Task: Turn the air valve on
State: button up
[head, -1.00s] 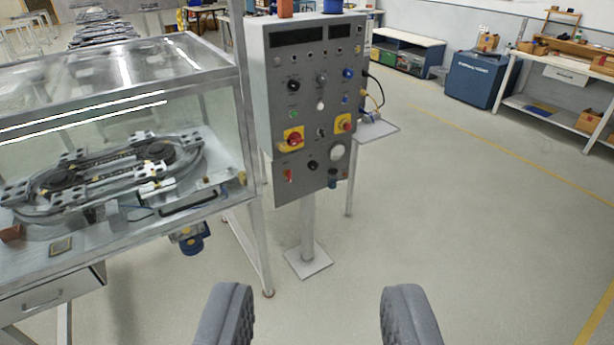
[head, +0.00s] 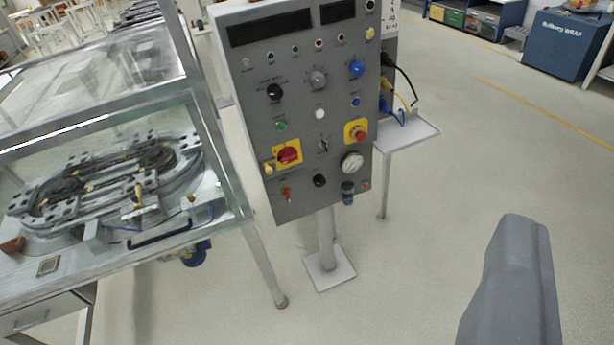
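The grey control panel (head: 308,130) stands on a post ahead of me, slightly left of centre. Near its lower left edge is a small red lever or knob (head: 287,194), which may be the air valve; its position is too small to read. At the lower right are a round white gauge (head: 352,162) and a small blue fitting below it (head: 348,190). One finger of my gripper (head: 512,285) shows at the lower right, well away from the panel and over the floor. The other finger is out of view. The gripper looks open, with nothing seen at the visible finger.
A glass-sided case (head: 100,185) holding a ring track stands close on the panel's left. The panel's foot plate (head: 330,268) rests on the floor. A small shelf with cables (head: 410,130) juts out on its right.

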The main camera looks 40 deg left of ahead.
aim_at(287, 192)
jog(key=u, duration=0.4)
jog(key=i, duration=1.05)
jog(key=u, duration=0.7)
